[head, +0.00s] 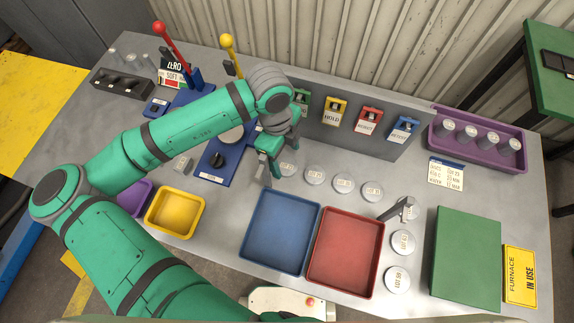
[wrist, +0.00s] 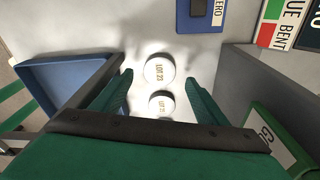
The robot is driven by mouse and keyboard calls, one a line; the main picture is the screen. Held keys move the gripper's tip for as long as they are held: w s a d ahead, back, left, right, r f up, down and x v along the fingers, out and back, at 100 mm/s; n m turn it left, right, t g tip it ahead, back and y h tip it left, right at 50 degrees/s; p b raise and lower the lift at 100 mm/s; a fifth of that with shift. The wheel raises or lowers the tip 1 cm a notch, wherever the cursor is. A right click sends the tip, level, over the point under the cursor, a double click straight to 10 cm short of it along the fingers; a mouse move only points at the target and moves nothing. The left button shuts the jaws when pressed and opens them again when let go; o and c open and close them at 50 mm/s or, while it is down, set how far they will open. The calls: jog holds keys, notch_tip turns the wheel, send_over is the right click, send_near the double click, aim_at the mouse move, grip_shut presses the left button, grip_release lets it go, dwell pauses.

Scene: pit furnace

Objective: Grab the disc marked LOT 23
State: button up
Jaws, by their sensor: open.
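The LOT 23 disc (wrist: 160,71) is pale and round and lies flat on the bench in the wrist view. A second pale disc (wrist: 161,103), with print too small to read surely, lies just below it. My gripper (wrist: 159,78) is open and empty. In the picture its two fingers stand either side of the LOT 23 disc, apart from it; the height gap is hard to judge. In the head view my gripper (head: 270,172) is at the left end of the row of discs, next to a disc (head: 287,168), and may hide the LOT 23 disc.
Other discs (head: 344,183) continue rightward. The blue tray (head: 248,257) and red tray (head: 351,283) lie in front. Behind stands a panel with a HOLD switch (head: 334,111).

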aim_at(286, 165)
notch_tip(286, 165, down, 3)
jog(key=shift+s+f, duration=0.1)
jog(key=shift+s, duration=0.05)
jog(key=shift+f, duration=0.15)
